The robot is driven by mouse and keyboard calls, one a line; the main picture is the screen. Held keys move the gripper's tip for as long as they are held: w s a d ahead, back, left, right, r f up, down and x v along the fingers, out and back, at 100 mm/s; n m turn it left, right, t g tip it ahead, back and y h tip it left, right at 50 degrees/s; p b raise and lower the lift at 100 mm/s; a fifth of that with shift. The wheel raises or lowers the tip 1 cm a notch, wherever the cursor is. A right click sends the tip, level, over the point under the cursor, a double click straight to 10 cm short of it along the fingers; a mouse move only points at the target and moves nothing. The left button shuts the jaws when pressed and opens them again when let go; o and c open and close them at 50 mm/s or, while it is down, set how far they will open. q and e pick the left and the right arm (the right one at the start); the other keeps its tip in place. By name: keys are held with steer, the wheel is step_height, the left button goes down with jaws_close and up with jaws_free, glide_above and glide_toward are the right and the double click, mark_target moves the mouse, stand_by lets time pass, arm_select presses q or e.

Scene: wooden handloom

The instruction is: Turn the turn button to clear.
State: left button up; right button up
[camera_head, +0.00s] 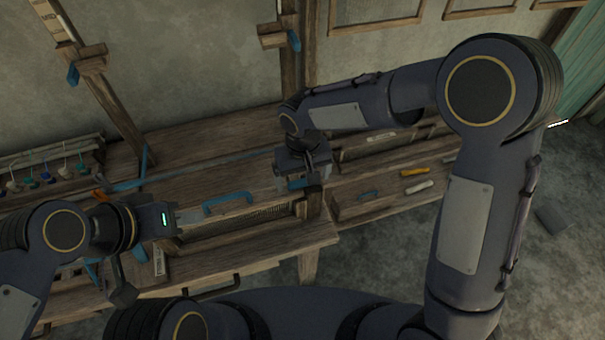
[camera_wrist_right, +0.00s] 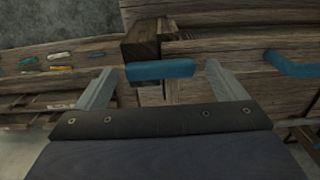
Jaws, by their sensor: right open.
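The turn button looks to be the short blue bar (camera_wrist_right: 160,70) on a dark wooden block in the right wrist view. It lies about level there, between the two fingers of my right gripper (camera_wrist_right: 160,67). The fingers are open, with a gap visible on each side of the bar. In the head view the same blue bar (camera_head: 298,183) shows just below my right gripper (camera_head: 304,170), partly hidden by it. My left gripper (camera_head: 180,219) is at the left, over the loom's front; its finger opening is not clear.
A blue handle (camera_head: 228,200) is on the loom left of the right gripper. A wooden shelf (camera_head: 345,208) with several small coloured tools stands to the right. Upright posts (camera_head: 290,70) rise behind. Small hanging bobbins (camera_head: 45,177) are at the far left.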

steer(key=shift+f, duration=0.2)
steer(key=shift+c, duration=0.4)
steer(key=c, duration=0.9)
